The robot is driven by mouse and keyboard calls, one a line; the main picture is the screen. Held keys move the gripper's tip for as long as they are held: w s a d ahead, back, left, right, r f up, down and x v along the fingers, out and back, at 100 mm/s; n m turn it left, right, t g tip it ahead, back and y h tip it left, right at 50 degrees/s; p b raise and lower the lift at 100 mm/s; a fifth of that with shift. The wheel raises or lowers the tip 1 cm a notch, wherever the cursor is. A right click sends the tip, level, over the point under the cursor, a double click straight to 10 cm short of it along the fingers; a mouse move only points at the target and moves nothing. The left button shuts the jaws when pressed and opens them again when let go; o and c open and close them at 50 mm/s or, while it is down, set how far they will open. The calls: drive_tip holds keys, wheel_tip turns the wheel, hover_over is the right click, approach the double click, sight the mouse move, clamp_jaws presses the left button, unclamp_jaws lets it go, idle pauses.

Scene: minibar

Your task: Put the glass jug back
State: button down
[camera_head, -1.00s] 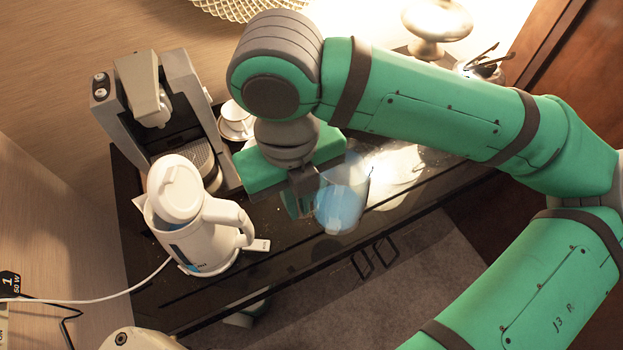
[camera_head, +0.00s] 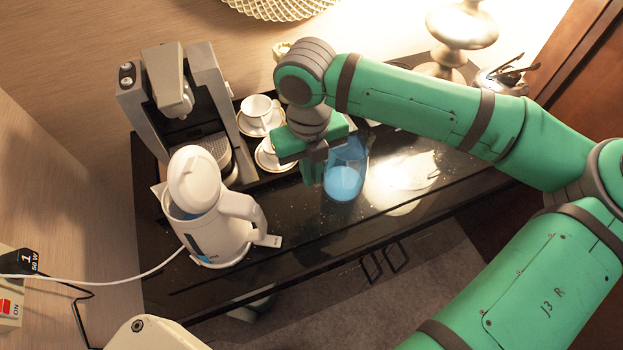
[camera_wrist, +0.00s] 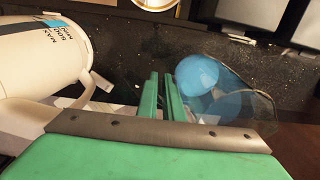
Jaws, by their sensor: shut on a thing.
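The glass jug (camera_head: 344,182) is clear with blue liquid in its bottom. It is over the dark counter (camera_head: 300,225), right of the kettle; I cannot tell if it touches the surface. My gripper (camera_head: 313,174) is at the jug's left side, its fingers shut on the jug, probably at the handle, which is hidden. In the wrist view the jug (camera_wrist: 222,92) is just right of my green fingers (camera_wrist: 160,95). The white kettle (camera_head: 222,228) stands at left with its lid raised and blue liquid at its mouth.
A coffee machine (camera_head: 178,105) stands behind the kettle. White cups on saucers (camera_head: 258,115) are beside it, close behind my gripper. A lamp (camera_head: 462,25) and a metal pot (camera_head: 505,78) stand at the back right. The counter right of the jug is clear and brightly lit.

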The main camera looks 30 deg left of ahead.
drive_tip(key=shift+f, duration=1.4)
drive_tip(key=c, duration=1.9)
unclamp_jaws()
drive_tip(key=r, duration=1.2)
drive_tip(key=shift+s+r, duration=0.15)
drive_tip(key=shift+s, duration=0.05)
drive_tip(key=shift+a, duration=0.1)
